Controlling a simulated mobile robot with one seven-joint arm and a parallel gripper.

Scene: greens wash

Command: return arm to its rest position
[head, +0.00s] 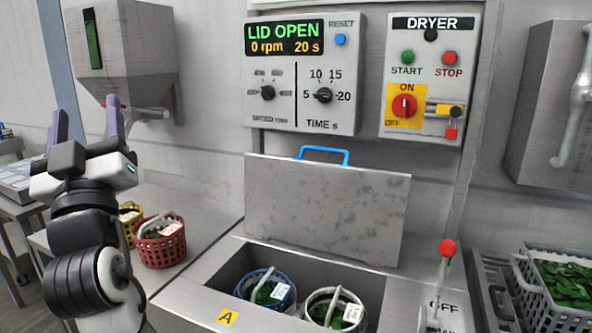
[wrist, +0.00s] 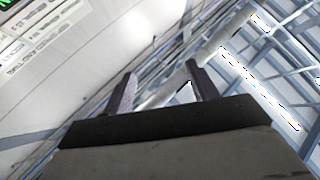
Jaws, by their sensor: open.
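My gripper (head: 85,128) is raised at the left in the head view, its two purple-grey fingers pointing up and spread apart. Nothing is between them. In the wrist view the fingers (wrist: 158,90) are also apart and empty, with wall and ceiling structure behind them.
The dryer's lid (head: 330,205) stands open; its display (head: 290,38) reads "LID OPEN". A blue basket (head: 283,301) and a white basket (head: 312,297) of greens sit in the well. A red basket (head: 155,250) and yellow basket (head: 127,234) stand left. A grey crate (head: 535,300) of greens is right.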

